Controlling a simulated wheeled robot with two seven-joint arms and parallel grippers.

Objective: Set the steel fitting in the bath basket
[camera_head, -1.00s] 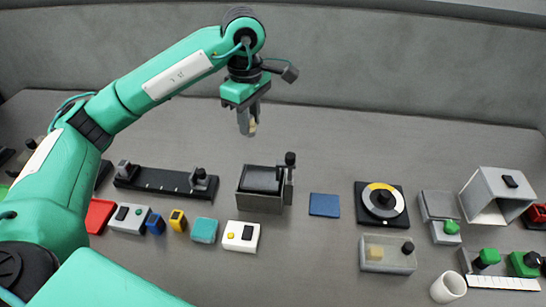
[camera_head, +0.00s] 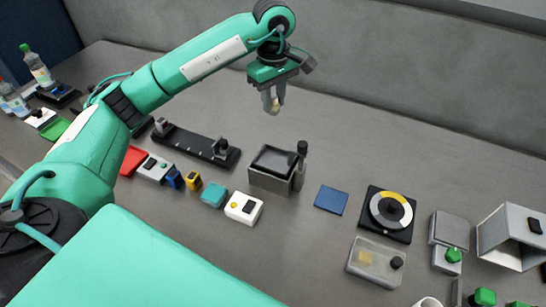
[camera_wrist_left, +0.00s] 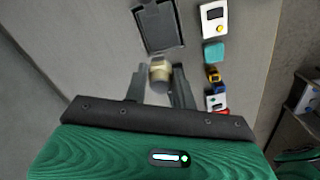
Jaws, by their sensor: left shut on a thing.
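My left gripper (camera_head: 272,106) is shut on a small fitting (camera_head: 275,105) and holds it in the air above the bench, behind the bath. In the left wrist view the fitting (camera_wrist_left: 159,70) shows as a short tan and grey cylinder between the fingers. The bath is a grey box (camera_head: 269,181) with a dark inset top and a black-knobbed post at its right side. The dark inset, which looks like the basket (camera_head: 274,158), also shows in the left wrist view (camera_wrist_left: 159,27), ahead of the fitting and apart from it. My right gripper is not in view.
A black rail (camera_head: 195,144) is at left. The bench behind the bath is clear.

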